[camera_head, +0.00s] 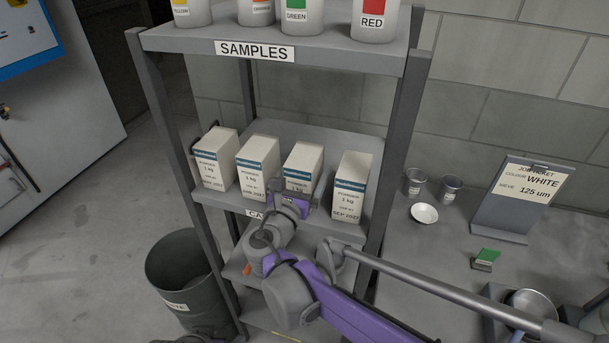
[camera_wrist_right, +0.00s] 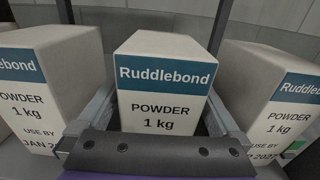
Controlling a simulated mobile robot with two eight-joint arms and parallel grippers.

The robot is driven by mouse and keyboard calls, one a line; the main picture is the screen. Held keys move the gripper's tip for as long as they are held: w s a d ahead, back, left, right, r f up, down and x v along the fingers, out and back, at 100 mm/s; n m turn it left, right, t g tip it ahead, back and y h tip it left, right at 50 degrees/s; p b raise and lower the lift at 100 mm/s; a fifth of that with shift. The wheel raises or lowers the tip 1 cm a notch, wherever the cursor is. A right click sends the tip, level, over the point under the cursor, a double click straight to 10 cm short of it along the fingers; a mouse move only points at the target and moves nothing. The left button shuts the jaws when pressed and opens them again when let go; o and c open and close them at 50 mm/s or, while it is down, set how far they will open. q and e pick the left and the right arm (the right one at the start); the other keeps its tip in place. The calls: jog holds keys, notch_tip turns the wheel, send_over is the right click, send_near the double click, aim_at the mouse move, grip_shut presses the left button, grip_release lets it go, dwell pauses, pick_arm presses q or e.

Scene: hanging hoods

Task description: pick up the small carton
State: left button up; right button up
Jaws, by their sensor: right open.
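Several white cartons with a blue band stand in a row on the middle shelf. The third from the left (camera_head: 303,160) is partly covered by my right gripper (camera_head: 296,190). In the right wrist view a carton labelled Ruddlebond powder 1 kg (camera_wrist_right: 165,85) stands upright in the centre, between the open jaws. One grey finger reaches along each side of it; whether they touch it I cannot tell. The neighbouring cartons are on the left (camera_wrist_right: 50,90) and right (camera_wrist_right: 275,90), close outside the fingers. My left gripper is not in view.
The upper shelf (camera_head: 255,49) with colour-labelled bottles hangs above the cartons. Rack posts (camera_head: 392,140) flank the row. A dark bin (camera_head: 185,270) stands lower left. The bench at right holds metal cups (camera_head: 414,182), a white dish (camera_head: 424,213) and a job ticket stand (camera_head: 513,205).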

aim_at(304, 155)
jog(key=shift+s, duration=0.1)
grip_shut()
dwell(0.3)
jog(key=shift+r, duration=0.1)
notch_tip(304, 155, up, 10)
jog(key=shift+f+p, duration=0.15)
jog(key=shift+p, duration=0.2)
